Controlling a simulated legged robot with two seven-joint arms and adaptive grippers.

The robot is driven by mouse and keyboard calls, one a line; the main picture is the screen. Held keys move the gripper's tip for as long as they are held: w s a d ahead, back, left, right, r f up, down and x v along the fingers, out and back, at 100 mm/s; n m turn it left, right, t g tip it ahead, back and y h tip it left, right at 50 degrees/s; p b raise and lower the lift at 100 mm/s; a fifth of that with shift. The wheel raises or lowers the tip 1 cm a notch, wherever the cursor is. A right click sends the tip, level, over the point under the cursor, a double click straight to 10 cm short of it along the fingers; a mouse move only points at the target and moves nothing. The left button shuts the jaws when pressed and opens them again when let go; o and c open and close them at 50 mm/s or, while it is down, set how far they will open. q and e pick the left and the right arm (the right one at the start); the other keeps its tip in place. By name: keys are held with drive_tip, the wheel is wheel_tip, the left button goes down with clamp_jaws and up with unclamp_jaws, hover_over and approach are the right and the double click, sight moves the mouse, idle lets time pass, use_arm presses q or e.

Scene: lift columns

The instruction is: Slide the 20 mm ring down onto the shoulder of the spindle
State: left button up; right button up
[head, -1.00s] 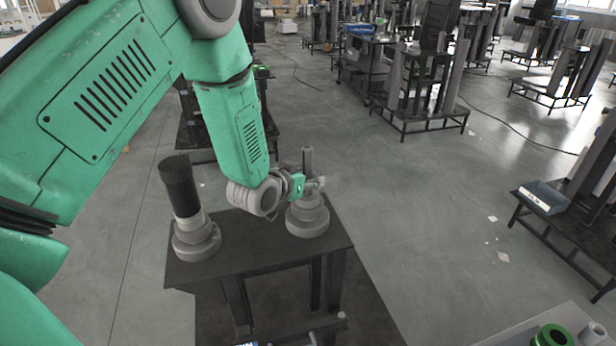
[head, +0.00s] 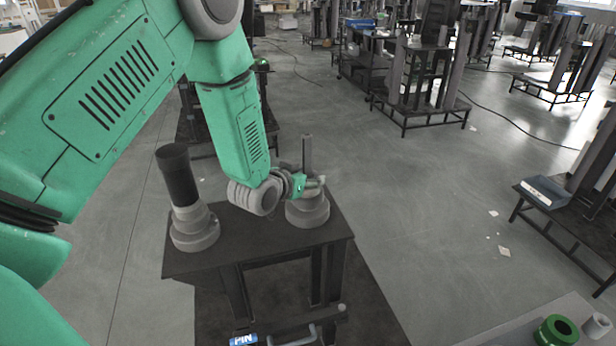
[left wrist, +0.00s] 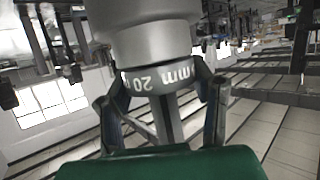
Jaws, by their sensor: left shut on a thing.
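The spindle (head: 307,210) stands upright at the right of the dark table, a thin post (head: 307,152) rising from its wide stepped grey base. My left gripper (head: 312,183) is low on the post, just above the base. In the left wrist view, its two fingers (left wrist: 155,88) are shut on the ring (left wrist: 155,80), a grey band marked "20 mm". The ring is around the post, close against the wider grey shoulder (left wrist: 145,42); I cannot tell whether they touch. In the head view the gripper mostly hides the ring. My right gripper is not in view.
A column with a black upper cylinder (head: 176,175) stands at the left of the dark table (head: 255,245). A green ring (head: 556,331) and a small grey cylinder (head: 597,326) are on a bench at lower right.

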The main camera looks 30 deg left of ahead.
use_arm(q)
drive_tip(key=o, duration=1.3)
drive_tip(key=shift+s, duration=0.2)
drive_tip(key=v, duration=1.1)
drive_tip(key=shift+s+r, duration=0.15)
drive_tip(key=shift+s, duration=0.1)
